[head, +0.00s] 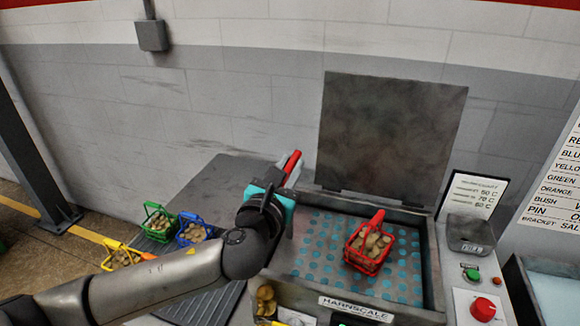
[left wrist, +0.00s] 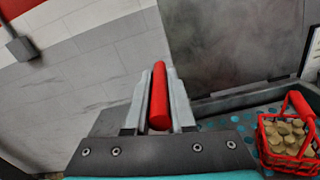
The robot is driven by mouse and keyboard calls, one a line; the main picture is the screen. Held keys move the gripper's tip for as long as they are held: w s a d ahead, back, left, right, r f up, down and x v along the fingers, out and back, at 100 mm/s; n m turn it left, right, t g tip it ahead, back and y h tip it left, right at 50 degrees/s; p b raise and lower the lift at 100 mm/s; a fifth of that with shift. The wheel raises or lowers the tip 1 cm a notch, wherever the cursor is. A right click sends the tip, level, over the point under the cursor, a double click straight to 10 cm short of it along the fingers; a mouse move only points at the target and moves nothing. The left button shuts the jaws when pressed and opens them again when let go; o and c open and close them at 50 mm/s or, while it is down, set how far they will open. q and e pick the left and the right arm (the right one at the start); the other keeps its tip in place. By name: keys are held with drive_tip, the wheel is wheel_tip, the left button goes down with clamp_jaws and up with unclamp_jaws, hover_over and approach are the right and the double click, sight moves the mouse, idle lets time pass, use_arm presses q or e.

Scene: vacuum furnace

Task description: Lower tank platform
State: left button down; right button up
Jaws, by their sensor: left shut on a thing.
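The tank platform (head: 318,262) is a grey plate with blue-green round spots inside the open tank. A red basket (head: 369,246) of brownish round pieces stands on it; the basket also shows in the left wrist view (left wrist: 288,138). My left gripper (head: 288,168) is beside the tank's back left corner. Its two fingers lie on either side of a red cylindrical handle (left wrist: 159,95), shut on it. The lower end of the handle and what it joins are hidden by the gripper. My right gripper is not in view.
The tank's lid (head: 388,135) stands raised at the back. Green (head: 158,222), blue (head: 192,231) and yellow (head: 122,258) baskets stand left of my arm. A control panel with a green button (head: 471,274) and a red button (head: 484,308) is at right.

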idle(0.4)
use_arm(q)
drive_tip(key=b, duration=0.5)
hover_over(290, 237)
drive_tip(key=w, duration=0.1)
wheel_tip(290, 237, down, 11)
drive_tip(key=shift+f, duration=0.1)
drive_tip(key=shift+s, duration=0.1)
drive_tip(key=shift+f, duration=0.1)
drive_tip(key=c, duration=0.9)
unclamp_jaws()
drive_tip(key=shift+o, duration=0.7)
drive_tip(key=shift+r, duration=0.25)
drive_tip(key=shift+r, duration=0.1)
